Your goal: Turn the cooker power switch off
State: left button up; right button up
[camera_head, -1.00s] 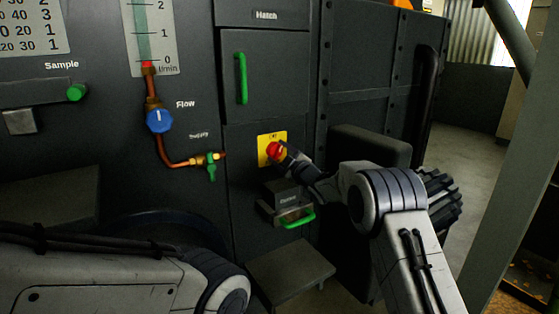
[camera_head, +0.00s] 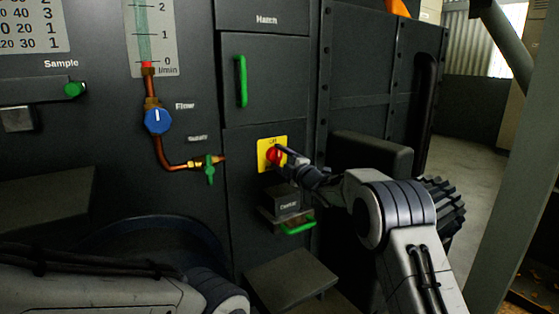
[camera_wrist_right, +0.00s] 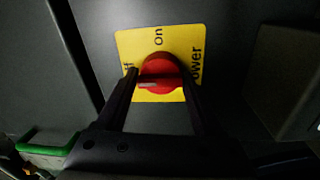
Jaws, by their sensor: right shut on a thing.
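The cooker power switch is a red rotary knob (camera_head: 274,156) on a yellow plate (camera_head: 264,160) on the dark machine front. In the right wrist view the red knob (camera_wrist_right: 160,72) sits between my two fingers, with its ridge lying sideways and its pale end toward the partly hidden "Off" label. "On" reads at the top of the yellow plate (camera_wrist_right: 128,47) there and "Power" at the right. My right gripper (camera_head: 282,154) is shut on the knob, one finger on each side. My left arm crosses the lower left of the head view; its gripper is out of view.
A drawer with a green handle (camera_head: 297,227) sits below the switch. A hatch with a green handle (camera_head: 241,80) is above. A blue flow knob (camera_head: 157,120) and a green-handled valve (camera_head: 209,168) are on piping to the left. A dark block (camera_head: 372,155) juts out at the right.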

jog(key=shift+a+f, duration=0.2)
jog(key=shift+f, duration=0.2)
jog(key=o, duration=1.3)
jog(key=shift+d+r, duration=0.15)
jog(key=shift+r, duration=0.1)
jog(key=shift+s+d, duration=0.3)
jog(key=shift+s, duration=0.05)
jog(key=p+v, duration=0.2)
jog(key=v, duration=0.7)
jog(key=shift+s+d+f, duration=0.1)
jog(key=shift+s+d, duration=0.05)
jog(key=shift+s, duration=0.1)
